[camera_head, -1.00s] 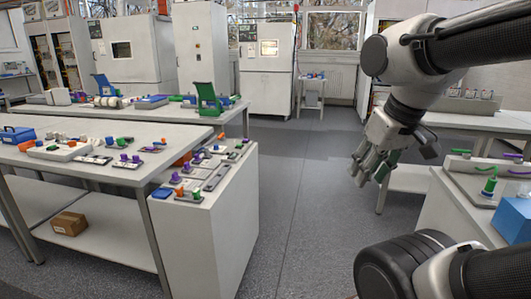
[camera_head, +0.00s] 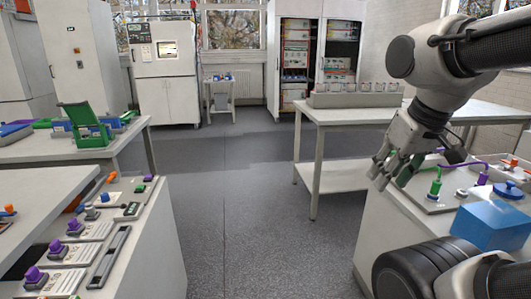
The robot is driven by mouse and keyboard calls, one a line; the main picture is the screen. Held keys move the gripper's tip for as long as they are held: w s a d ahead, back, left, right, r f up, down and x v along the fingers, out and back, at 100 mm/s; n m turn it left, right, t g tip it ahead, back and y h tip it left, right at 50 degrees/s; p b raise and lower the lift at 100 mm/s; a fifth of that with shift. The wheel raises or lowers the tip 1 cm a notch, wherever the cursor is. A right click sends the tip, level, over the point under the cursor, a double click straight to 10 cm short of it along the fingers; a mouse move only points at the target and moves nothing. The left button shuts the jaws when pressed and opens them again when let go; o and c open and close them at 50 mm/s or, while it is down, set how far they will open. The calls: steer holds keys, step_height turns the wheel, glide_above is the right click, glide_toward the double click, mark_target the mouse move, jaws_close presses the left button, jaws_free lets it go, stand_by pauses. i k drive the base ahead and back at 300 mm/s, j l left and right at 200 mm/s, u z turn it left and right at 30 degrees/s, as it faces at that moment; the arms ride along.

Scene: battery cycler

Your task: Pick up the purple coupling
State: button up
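My gripper (camera_head: 381,175) hangs at the right, in front of the left edge of the right-hand bench. Its fingers look spread, with nothing clearly held; a green patch shows beside them. A purple coupling (camera_head: 483,179) stands upright on the right-hand bench, behind the blue box and to the right of my gripper, apart from it. Other purple couplings (camera_head: 73,226) stand on small plates on the white cabinet at the lower left.
A green coupling (camera_head: 436,186) stands on a grey plate on the right bench. A table (camera_head: 345,116) with a grey rack stands behind. The floor aisle (camera_head: 235,200) in the middle is clear.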

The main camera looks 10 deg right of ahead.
mark_target(482, 179)
steer(key=i+z, duration=0.2)
steer(key=i, duration=0.25)
steer(key=i+j+z, duration=0.15)
steer(key=i, duration=0.35)
steer(key=i+z, duration=0.2)
steer(key=i, duration=0.25)
steer(key=i+j+z, duration=0.15)
steer(key=i+z, duration=0.2)
steer(key=z, duration=0.15)
steer(key=i+j+z, duration=0.25)
steer(key=z, duration=0.2)
steer(key=i+j+z, duration=0.3)
steer(key=z, duration=0.2)
steer(key=i+j+z, duration=0.2)
steer(key=j+z, duration=0.25)
steer(key=j, duration=0.15)
steer(key=i+j+z, duration=0.1)
steer(key=j+z, duration=0.15)
steer(key=i+j+z, duration=0.1)
steer(key=j+z, duration=0.35)
steer(key=j, duration=0.25)
steer(key=i, duration=0.05)
